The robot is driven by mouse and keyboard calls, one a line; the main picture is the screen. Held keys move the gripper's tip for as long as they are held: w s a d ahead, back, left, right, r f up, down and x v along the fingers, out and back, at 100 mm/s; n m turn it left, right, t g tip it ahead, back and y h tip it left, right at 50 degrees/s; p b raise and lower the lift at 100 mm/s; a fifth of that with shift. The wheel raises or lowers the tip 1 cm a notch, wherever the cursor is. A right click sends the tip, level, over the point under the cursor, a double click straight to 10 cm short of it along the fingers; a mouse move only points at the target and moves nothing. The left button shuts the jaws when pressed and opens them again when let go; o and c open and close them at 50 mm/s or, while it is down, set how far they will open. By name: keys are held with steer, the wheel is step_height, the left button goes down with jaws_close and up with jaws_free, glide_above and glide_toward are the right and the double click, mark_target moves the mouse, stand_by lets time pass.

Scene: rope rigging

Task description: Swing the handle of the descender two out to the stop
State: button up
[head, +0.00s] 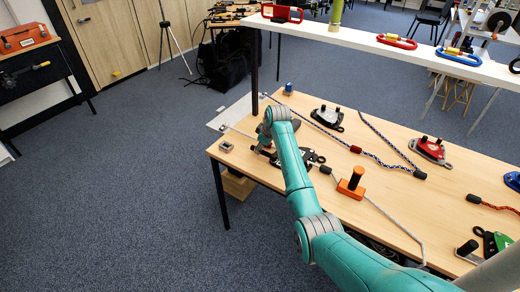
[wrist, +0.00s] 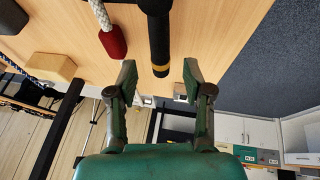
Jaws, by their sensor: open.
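In the wrist view a black handle (wrist: 159,35) with a yellow band reaches down from the top edge. Its tip lies between the two fingertips of my gripper (wrist: 159,75), with a gap on each side. My gripper is open and holds nothing. In the head view my gripper (head: 264,148) is low over the left end of the table. A dark descender (head: 312,158) lies beside it, partly hidden by my arm. Other descenders are black (head: 327,118), red (head: 431,151) and green (head: 494,242). No number shows, so I cannot tell which is descender two.
A white rope with a red end (wrist: 113,42) lies left of the handle, and a wooden block (wrist: 51,67) is further left. A white shelf (head: 350,40) with carabiners runs above the table's back.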

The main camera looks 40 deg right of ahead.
steer(key=shift+x, duration=1.75)
steer(key=shift+c, duration=0.3)
jaws_close()
